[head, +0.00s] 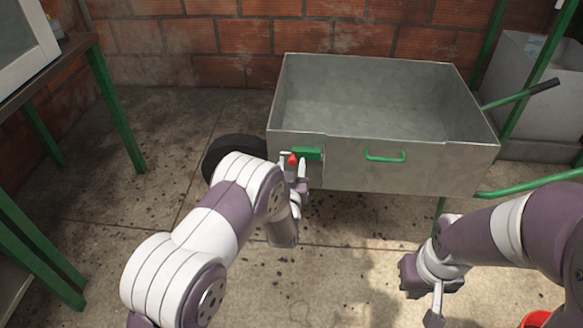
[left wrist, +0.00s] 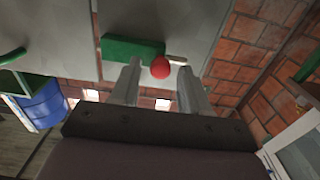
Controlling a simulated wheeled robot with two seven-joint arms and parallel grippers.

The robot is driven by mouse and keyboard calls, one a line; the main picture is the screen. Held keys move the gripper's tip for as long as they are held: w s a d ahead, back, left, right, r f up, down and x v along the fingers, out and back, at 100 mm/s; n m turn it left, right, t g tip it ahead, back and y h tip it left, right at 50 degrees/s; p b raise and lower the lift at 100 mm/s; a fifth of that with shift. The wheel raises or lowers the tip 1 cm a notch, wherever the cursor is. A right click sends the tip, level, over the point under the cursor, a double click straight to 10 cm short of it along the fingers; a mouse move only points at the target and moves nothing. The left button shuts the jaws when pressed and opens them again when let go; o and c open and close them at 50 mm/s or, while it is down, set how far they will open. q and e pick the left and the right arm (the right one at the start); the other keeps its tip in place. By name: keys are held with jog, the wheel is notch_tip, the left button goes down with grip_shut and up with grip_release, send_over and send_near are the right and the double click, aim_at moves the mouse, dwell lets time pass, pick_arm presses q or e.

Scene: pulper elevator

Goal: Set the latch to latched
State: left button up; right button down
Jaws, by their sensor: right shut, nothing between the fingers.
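The latch is a green block (head: 309,153) with a red knob (head: 293,159), on the front wall of a grey metal cart near its left end. In the left wrist view, the green block (left wrist: 132,49) and the red knob (left wrist: 160,67) show close up. A short metal bolt (left wrist: 177,60) shows beside the knob. My left gripper (head: 294,170) is open at the latch, its two fingers on either side of the knob with gaps visible. My right gripper (head: 435,308) is shut and empty, low at the right, away from the cart.
The cart (head: 390,165) has a green handle (head: 385,156) on its front and a black wheel (head: 230,152) at left. A green-legged table (head: 115,105) stands at left. A grey bin (head: 535,85) stands behind at right. A red object (head: 537,319) shows at the bottom right.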

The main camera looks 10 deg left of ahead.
pick_arm(q)
grip_shut()
jog(key=shift+d, duration=2.45)
jog(key=shift+o, duration=1.2)
grip_release()
jog(key=shift+d, duration=0.15)
